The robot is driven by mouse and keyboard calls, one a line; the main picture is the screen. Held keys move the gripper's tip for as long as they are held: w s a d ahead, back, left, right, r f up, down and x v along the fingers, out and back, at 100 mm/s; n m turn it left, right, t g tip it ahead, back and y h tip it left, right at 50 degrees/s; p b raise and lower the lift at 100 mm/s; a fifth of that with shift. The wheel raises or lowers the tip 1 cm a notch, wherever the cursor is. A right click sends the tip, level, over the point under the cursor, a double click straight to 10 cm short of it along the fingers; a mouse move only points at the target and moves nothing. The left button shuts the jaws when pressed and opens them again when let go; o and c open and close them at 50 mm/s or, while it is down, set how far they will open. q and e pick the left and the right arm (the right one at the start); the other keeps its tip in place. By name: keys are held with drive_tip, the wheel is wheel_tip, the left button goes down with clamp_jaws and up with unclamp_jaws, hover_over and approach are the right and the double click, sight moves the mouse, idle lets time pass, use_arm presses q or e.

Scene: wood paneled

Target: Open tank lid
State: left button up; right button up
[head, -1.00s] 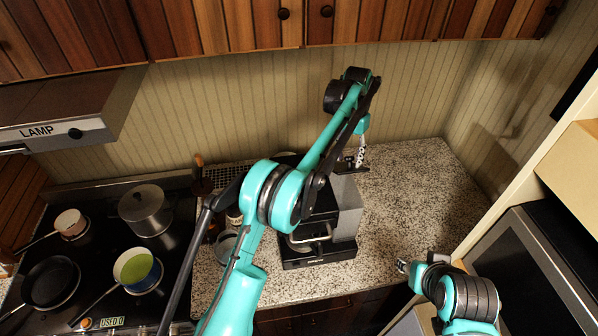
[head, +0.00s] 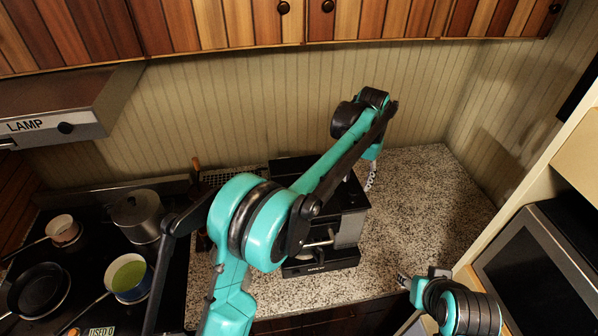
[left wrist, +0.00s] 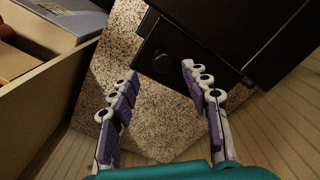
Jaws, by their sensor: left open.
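The coffee machine (head: 320,262) is a black box with a grey side, standing on the counter and partly hidden behind my left arm. Its dark upper part (head: 350,193) shows beside my forearm; I cannot tell how the tank lid stands. My left gripper (head: 370,178) is at the machine's right rear side, partly hidden by its own arm. In the left wrist view my left gripper (left wrist: 160,83) is open and empty, with the black machine (left wrist: 225,35) and a round dark knob (left wrist: 161,62) beyond the fingertips. My right gripper (head: 403,281) is low at the right, away from the machine.
The speckled counter (head: 430,200) is clear right of the machine. A stove with a lidded pot (head: 138,215), a pot with green contents (head: 130,277) and other pans is at left. Wooden cabinets (head: 230,22) hang above. A microwave (head: 545,265) stands at right.

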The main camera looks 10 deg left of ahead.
use_arm(q)
drive_tip(key=s+a+r+n+t+p, duration=0.2)
drive_tip(key=s+a+r+t+p, duration=0.2)
drive_tip(key=s+a+r, duration=1)
drive_tip(key=s+p, duration=0.1)
drive_tip(key=p, duration=0.2)
drive_tip(key=shift+r+n+h, duration=0.25)
drive_tip(key=shift+n+h, duration=0.05)
drive_tip(key=shift+d, duration=0.1)
